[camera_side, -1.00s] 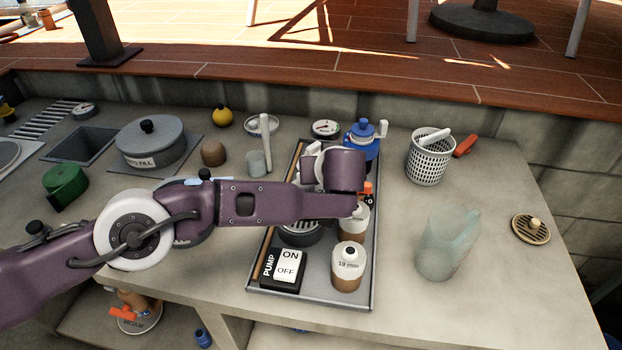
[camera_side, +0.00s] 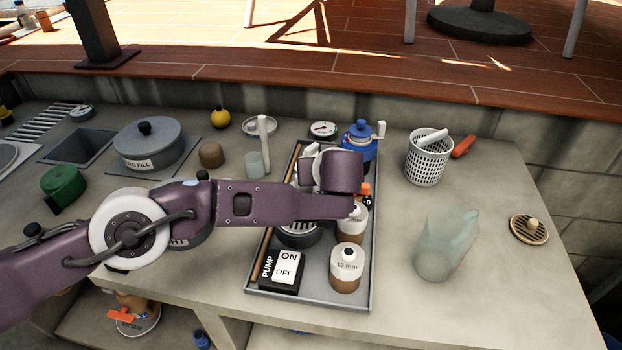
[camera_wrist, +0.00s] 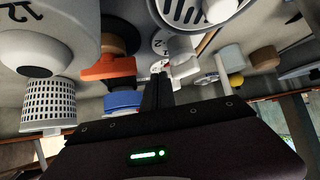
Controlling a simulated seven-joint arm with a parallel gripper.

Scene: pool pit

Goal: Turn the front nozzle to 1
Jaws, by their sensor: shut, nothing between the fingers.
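The front nozzle (camera_side: 347,270), a white-and-brown cylinder marked "19 mm", stands upright at the front right of the grey tray (camera_side: 310,298). A similar nozzle (camera_side: 352,226) stands just behind it, partly covered by my arm. In the wrist view, a large white rounded piece with a dark marking (camera_wrist: 40,50) is at upper left; I cannot tell which nozzle it is. My gripper (camera_wrist: 158,82) shows in the wrist view with its fingers shut and empty, near an orange handle and a white block. In the side view my wrist hides its fingertips. It is apart from the front nozzle.
The pump switch (camera_side: 281,271) stands left of the front nozzle. A round grate (camera_side: 299,234) lies behind it, partly covered.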

